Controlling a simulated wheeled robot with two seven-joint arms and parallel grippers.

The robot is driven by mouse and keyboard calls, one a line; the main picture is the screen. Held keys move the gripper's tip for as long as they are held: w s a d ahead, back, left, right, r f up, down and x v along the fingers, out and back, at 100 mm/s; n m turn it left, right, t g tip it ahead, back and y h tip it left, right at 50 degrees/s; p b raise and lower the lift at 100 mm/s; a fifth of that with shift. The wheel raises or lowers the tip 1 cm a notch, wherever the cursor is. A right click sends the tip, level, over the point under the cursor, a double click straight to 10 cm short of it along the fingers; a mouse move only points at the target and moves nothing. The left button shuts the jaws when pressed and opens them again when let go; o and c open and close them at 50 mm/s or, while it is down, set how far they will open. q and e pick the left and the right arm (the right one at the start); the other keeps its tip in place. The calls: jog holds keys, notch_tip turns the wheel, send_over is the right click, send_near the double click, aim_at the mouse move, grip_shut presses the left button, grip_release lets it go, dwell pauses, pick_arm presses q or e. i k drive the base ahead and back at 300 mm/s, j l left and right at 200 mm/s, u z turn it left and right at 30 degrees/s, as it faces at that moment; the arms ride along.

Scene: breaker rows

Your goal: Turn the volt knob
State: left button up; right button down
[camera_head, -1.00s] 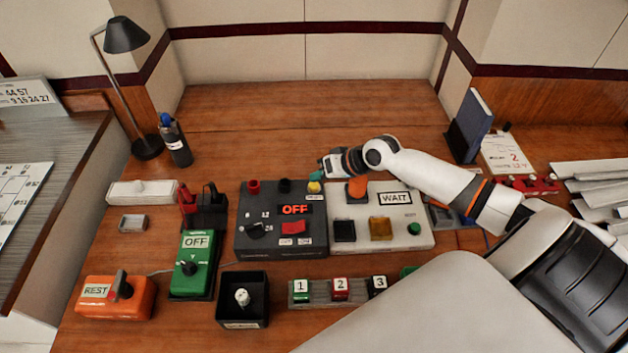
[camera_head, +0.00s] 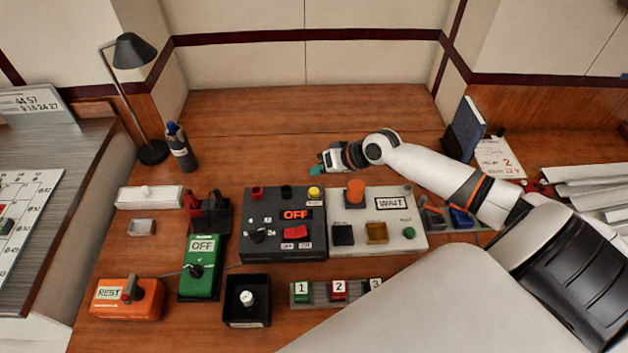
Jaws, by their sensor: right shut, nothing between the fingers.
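The dark grey control box (camera_head: 285,246) stands mid-table with a lit OFF sign and a red switch (camera_head: 295,232). A black knob (camera_head: 258,236) sits on its left part, among small number marks; this looks like the volt knob, though no volt label is readable. My right gripper (camera_head: 316,170), with teal fingertips, is shut and empty. It hovers behind the box's yellow button (camera_head: 314,193), apart from the black knob, which is nearer and to the left. My left gripper is not in view.
A white WAIT box (camera_head: 408,240) with an orange knob (camera_head: 356,190) adjoins on the right. A green OFF box (camera_head: 200,275), orange REST box (camera_head: 127,300), black cup box (camera_head: 247,302) and numbered buttons (camera_head: 338,291) crowd the front. The table behind is clear.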

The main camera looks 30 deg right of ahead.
aim_at(257, 236)
jog(key=k+j, duration=1.2)
jog(key=k, duration=0.05)
